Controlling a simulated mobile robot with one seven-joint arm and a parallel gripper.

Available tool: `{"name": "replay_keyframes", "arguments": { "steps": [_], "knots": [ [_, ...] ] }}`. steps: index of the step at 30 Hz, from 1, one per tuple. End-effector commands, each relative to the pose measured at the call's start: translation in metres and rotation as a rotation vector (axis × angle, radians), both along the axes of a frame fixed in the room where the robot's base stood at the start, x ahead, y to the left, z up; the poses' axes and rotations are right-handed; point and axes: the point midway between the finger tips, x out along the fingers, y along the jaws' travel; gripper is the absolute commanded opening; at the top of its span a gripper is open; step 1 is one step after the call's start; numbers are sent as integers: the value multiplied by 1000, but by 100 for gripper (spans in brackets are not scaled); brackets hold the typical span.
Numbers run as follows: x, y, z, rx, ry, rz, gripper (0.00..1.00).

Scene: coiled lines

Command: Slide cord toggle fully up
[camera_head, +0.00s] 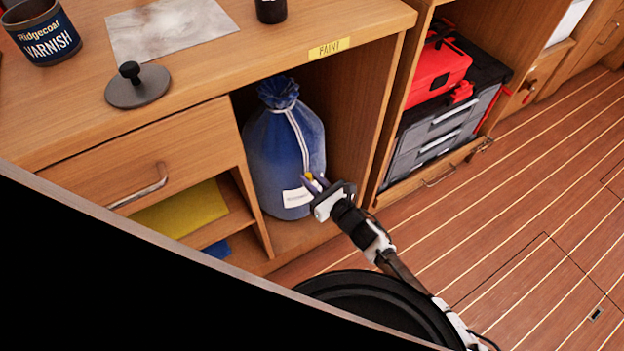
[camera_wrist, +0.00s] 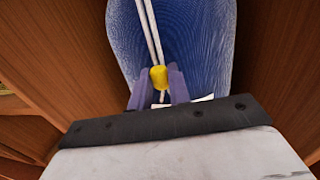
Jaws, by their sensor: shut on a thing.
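A blue drawstring bag (camera_head: 285,150) stands upright in the open cupboard compartment, its neck gathered at the top. A white cord (camera_head: 296,135) runs from the neck down the bag's front, and it shows as two strands in the wrist view (camera_wrist: 150,35). A small yellow cord toggle (camera_wrist: 158,77) sits on the cord low on the bag; it is a tiny spot in the head view (camera_head: 309,176). My gripper (camera_wrist: 160,84) is shut on the toggle, with a purple finger on each side. A white label (camera_head: 297,197) is near the bag's base.
Wooden compartment walls stand close on both sides of the bag. The counter above carries a yellow PAINT label (camera_head: 329,48), a varnish tin (camera_head: 42,35) and a grey lid (camera_head: 137,88). A toolbox (camera_head: 445,110) fills the compartment to the right. The plank floor at right is open.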

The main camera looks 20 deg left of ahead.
Motion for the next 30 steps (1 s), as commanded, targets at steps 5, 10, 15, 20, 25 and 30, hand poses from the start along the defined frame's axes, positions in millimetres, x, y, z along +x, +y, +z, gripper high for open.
{"name": "replay_keyframes", "arguments": {
  "steps": [5,10,15,20,25,30],
  "knots": [
    [0,0,12,1,0,1,0],
    [0,0,45,0,-1,0,0],
    [0,0,67,-1,-2,0,0],
    [0,0,73,0,-1,0,0],
    [0,0,72,0,-1,0,0],
    [0,0,72,0,-1,0,25]
  ]
}}
